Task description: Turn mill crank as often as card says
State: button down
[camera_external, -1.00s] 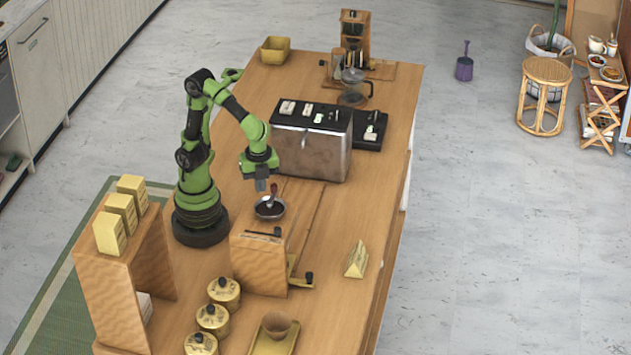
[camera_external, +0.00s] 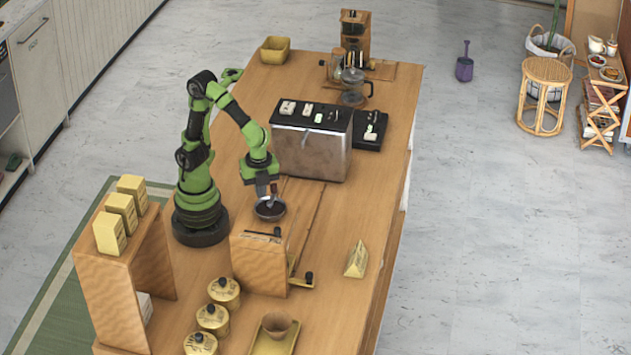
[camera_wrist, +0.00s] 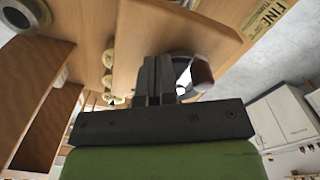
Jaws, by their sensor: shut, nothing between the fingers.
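The wooden mill (camera_external: 258,264) stands at the middle of the counter. A dark round bowl (camera_external: 270,210) with a short reddish-brown knob (camera_external: 273,189) is at its back top edge. A brass arm with a black knob (camera_external: 309,277) sticks out low at its right side. My gripper (camera_external: 263,190) points down over the bowl, beside the reddish knob. In the wrist view, its fingers (camera_wrist: 157,62) are shut and empty, with the reddish knob (camera_wrist: 201,72) just right of them. Contact cannot be told. A yellow card (camera_wrist: 268,12) reads "FINE"; its smaller print is unreadable. A folded yellow card (camera_external: 357,260) stands right of the mill.
A steel machine (camera_external: 310,148) stands behind the mill, with a glass pot (camera_external: 353,90) farther back. Several yellow canisters (camera_external: 213,318) and a tray with a cup (camera_external: 277,323) are in front. A wooden shelf (camera_external: 118,280) is at left. The counter's right side is mostly clear.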

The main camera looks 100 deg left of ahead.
jog(key=shift+f, duration=0.35)
jog(key=shift+r, duration=0.25)
jog(key=shift+r, duration=0.65)
